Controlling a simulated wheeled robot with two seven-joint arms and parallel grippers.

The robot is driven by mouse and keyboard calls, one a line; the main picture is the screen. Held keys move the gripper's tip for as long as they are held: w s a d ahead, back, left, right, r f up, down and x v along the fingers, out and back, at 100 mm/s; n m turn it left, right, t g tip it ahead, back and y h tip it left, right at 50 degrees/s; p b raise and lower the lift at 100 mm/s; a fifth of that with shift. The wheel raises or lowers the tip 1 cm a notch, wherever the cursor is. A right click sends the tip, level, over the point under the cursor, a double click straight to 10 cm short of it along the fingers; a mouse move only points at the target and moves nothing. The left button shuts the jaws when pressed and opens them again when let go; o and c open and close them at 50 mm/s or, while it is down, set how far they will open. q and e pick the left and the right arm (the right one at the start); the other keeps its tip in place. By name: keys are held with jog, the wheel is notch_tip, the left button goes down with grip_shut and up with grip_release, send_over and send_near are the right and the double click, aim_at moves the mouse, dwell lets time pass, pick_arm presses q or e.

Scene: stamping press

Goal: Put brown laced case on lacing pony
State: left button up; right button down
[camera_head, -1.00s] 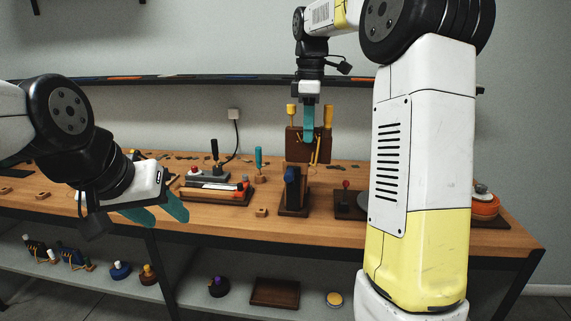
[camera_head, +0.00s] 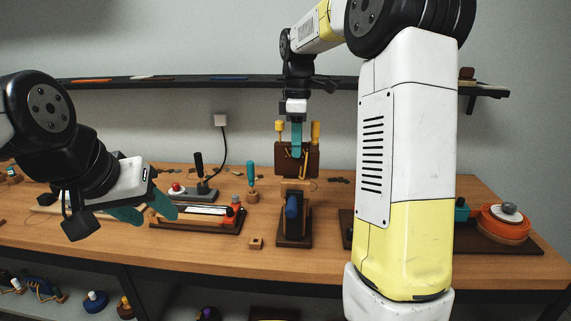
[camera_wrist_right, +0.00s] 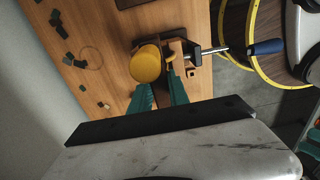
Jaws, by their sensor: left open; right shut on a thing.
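My right gripper (camera_head: 297,152) points down, shut on the brown laced case (camera_head: 283,162), a dark brown upright panel with a yellow lace at its right. In the wrist view the right fingers (camera_wrist_right: 163,92) straddle a narrow brown edge. The lacing pony (camera_head: 294,240) stands on the bench with a dark base and a blue handle facing me. The blue handle also shows in the wrist view (camera_wrist_right: 266,47). In the head view the case appears just above the pony; the exact gap is unclear. My left gripper (camera_head: 150,213) is open and empty at the left.
Yellow handles (camera_head: 316,131) stand up at both sides of the case. A teal-handled tool (camera_head: 251,174), a small wooden block (camera_head: 255,243) and a tray with a red knob (camera_head: 205,221) are left of the pony. An orange round item (camera_head: 502,225) is at the right.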

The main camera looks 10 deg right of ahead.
aim_at(296, 175)
jog(key=shift+f, duration=2.25)
jog(key=shift+f, duration=0.15)
jog(key=c, duration=1.3)
grip_release()
jog(key=shift+o, duration=0.2)
